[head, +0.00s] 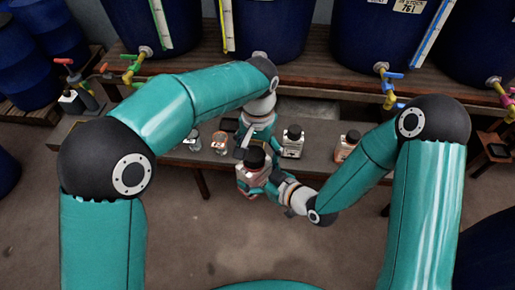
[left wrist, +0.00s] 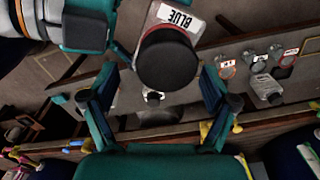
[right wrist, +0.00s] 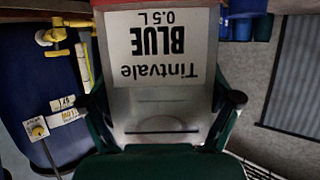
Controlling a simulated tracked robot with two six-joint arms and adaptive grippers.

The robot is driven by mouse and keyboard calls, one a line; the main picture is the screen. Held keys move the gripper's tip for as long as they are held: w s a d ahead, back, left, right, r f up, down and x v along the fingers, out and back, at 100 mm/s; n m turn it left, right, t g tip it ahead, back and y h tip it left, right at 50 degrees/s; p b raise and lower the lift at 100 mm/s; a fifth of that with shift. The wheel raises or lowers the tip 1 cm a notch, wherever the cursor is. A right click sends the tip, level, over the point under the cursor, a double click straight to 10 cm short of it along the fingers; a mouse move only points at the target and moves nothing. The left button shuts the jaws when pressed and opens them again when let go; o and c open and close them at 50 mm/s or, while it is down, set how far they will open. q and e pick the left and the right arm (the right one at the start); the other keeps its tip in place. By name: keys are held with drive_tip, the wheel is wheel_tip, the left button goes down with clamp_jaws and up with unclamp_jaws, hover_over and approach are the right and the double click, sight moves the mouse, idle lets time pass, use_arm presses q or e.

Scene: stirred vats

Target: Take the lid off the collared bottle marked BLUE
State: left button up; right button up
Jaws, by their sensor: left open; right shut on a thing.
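The bottle marked BLUE (head: 252,177) is held up off the bench in my right gripper (head: 268,185). Its black lid (head: 255,157) is on. In the right wrist view, the bottle's label (right wrist: 155,45) reads Tintvale BLUE 0.5 L upside down, with the fingers at the bottle's two sides. My left gripper (head: 251,142) is open, close above the bottle. In the left wrist view, the round black lid (left wrist: 167,58) lies ahead of the gap between the spread left fingers (left wrist: 160,102), apparently untouched.
Large blue vats (head: 375,35) with coloured taps stand behind. Floor in front of the bench is clear.

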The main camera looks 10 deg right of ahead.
use_arm(q)
drive_tip(key=shift+s+d, duration=0.1)
drive_tip(key=c, duration=1.4)
drive_tip(key=shift+d+r, duration=0.15)
drive_tip(key=shift+r, duration=0.1)
drive_tip(key=shift+r, duration=1)
drive_tip(key=shift+r, duration=0.1)
